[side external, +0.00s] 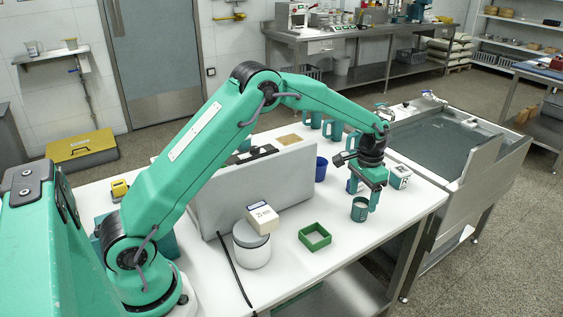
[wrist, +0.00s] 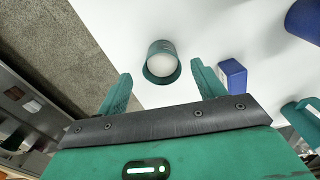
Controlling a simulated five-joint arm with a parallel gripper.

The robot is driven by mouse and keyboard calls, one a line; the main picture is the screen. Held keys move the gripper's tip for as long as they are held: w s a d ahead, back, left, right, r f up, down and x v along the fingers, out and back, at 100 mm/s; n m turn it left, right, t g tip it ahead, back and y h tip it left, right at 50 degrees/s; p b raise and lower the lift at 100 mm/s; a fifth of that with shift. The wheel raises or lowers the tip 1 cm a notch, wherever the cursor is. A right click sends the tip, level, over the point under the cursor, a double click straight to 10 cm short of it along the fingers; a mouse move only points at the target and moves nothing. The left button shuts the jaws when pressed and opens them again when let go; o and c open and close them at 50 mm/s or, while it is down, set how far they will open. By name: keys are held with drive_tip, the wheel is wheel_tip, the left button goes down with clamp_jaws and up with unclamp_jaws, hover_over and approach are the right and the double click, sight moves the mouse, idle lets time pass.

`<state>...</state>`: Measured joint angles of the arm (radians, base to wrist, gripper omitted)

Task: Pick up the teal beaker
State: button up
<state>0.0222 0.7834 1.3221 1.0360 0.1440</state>
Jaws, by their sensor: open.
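The teal beaker (side external: 359,210) stands upright on the white table near its right front edge. In the wrist view the beaker (wrist: 161,62) shows from above, with a pale inside, just ahead of and between the two fingertips. My gripper (side external: 368,198) points down over the table beside the beaker, with a finger close to its right side. In the wrist view my gripper (wrist: 162,72) has its teal fingers spread wide apart, with nothing clasped. I cannot tell whether a finger touches the beaker.
A blue box (wrist: 232,78) lies just right of the right finger. A green tray (side external: 314,237) and a white jar (side external: 251,246) are left. A sink (side external: 440,140) adjoins the table.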

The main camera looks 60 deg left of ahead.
sight(361, 203)
drive_tip(key=shift+w+a+f, duration=0.1)
drive_tip(key=shift+a+f, duration=0.05)
drive_tip(key=shift+f, duration=2.45)
drive_tip(key=c, duration=1.1)
drive_tip(key=shift+r, duration=0.2)
drive_tip(key=shift+r, duration=0.55)
drive_tip(key=r, duration=0.3)
drive_tip(key=shift+s+d+r, duration=0.1)
drive_tip(key=shift+s+d, duration=0.1)
drive_tip(key=shift+d, duration=0.2)
drive_tip(key=s+d+r, duration=0.5)
drive_tip(key=d+r, duration=0.1)
drive_tip(key=d, duration=0.3)
drive_tip(key=shift+s+r, duration=0.2)
drive_tip(key=shift+s, duration=0.2)
